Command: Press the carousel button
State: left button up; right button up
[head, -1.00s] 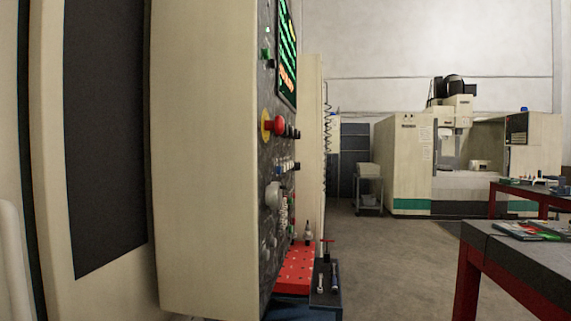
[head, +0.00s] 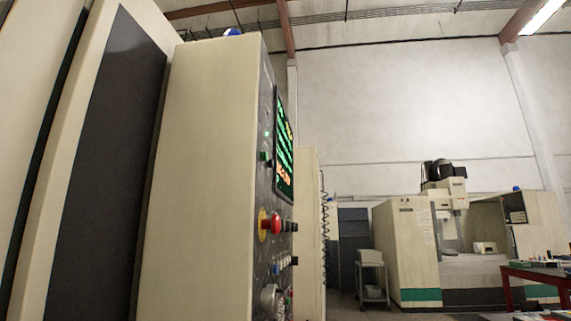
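The machine's control panel (head: 268,170) stands in the left half of the head view, seen almost edge-on. It carries a lit screen (head: 284,150) with green and orange text and a red mushroom button (head: 274,223) on a yellow disc. Below are black knobs (head: 290,227), a row of small buttons (head: 282,264) and a round dial (head: 269,298) at the bottom edge. I cannot tell which control is the carousel button; labels are too small and too oblique to read. Neither of my grippers is in view.
A beige cabinet side (head: 205,190) and a dark door panel (head: 105,160) fill the left. A grey cart (head: 372,277) and another milling machine (head: 408,250) stand at the back. A red-legged table (head: 535,275) is at the right. Floor shows little.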

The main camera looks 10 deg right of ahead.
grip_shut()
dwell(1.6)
